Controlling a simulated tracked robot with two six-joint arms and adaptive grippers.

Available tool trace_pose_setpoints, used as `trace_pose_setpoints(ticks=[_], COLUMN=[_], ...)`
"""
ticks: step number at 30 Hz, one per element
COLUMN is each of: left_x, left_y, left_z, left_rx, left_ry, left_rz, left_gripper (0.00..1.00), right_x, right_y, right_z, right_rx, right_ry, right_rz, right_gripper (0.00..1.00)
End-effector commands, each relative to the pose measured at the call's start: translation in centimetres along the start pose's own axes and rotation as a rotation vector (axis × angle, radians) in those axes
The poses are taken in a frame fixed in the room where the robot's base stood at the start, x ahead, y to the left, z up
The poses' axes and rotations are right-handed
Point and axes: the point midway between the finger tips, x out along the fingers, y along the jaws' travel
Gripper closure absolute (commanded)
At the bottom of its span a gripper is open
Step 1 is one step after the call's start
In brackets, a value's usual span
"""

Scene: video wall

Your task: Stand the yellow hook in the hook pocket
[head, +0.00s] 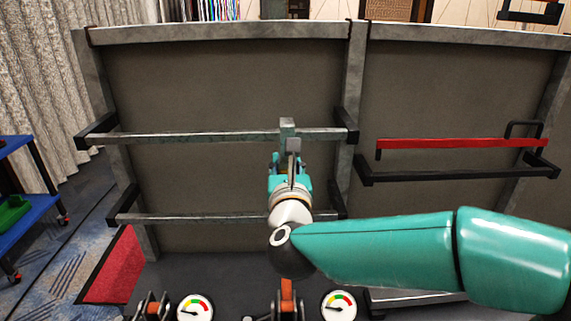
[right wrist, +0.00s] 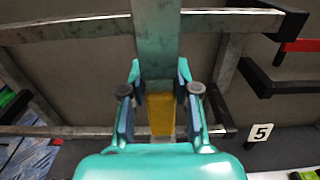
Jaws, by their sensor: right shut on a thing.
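My right gripper (head: 290,172) is in front of the left wall panel, between the upper and lower rails. In the right wrist view its fingers (right wrist: 160,108) are shut on a yellow piece (right wrist: 160,118), which I take to be the yellow hook. A worn grey-green upright bar (right wrist: 155,45) extends above the yellow piece; in the head view its grey top (head: 287,127) shows at the upper rail. I cannot tell whether it touches the rail. Fingers hide part of the yellow piece. I cannot pick out the hook pocket for sure. My left gripper is not in view.
The upper rail (head: 200,137) and lower rail (head: 190,218) cross the left panel on black brackets. A red bar (head: 450,143) and black holder (head: 450,175) are on the right panel. A blue cart (head: 30,212) stands far left. A "5" label (right wrist: 261,132) shows low right.

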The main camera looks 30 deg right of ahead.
Motion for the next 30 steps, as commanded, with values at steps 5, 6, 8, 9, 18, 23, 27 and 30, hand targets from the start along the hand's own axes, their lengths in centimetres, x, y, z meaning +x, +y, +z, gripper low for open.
trace_pose_setpoints(ticks=[5,6,8,9,18,23,27,30], left_x=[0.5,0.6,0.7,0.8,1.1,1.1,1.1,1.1], left_y=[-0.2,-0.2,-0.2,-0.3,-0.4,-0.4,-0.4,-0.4], left_z=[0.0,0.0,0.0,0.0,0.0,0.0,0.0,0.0], left_rx=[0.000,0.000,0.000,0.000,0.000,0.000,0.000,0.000], left_ry=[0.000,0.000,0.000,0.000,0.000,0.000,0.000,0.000], left_rz=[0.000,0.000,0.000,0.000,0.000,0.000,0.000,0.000], left_gripper=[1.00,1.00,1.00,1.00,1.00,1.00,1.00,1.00], right_x=[-1.0,-1.1,-1.5,-1.7,-2.7,-2.8,-2.7,-2.6], right_y=[0.1,0.1,0.0,0.0,0.0,0.0,0.0,0.1], right_z=[0.0,0.0,0.0,0.0,0.1,0.1,0.1,-0.1], right_rx=[0.002,0.002,0.001,0.001,0.001,0.000,0.000,0.000], right_ry=[-0.002,-0.002,-0.003,-0.003,-0.002,-0.002,-0.002,-0.001], right_rz=[0.002,0.001,0.001,0.001,0.001,0.001,0.001,0.001], right_gripper=[1.00,1.00,1.00,1.00,1.00,1.00,1.00,1.00])
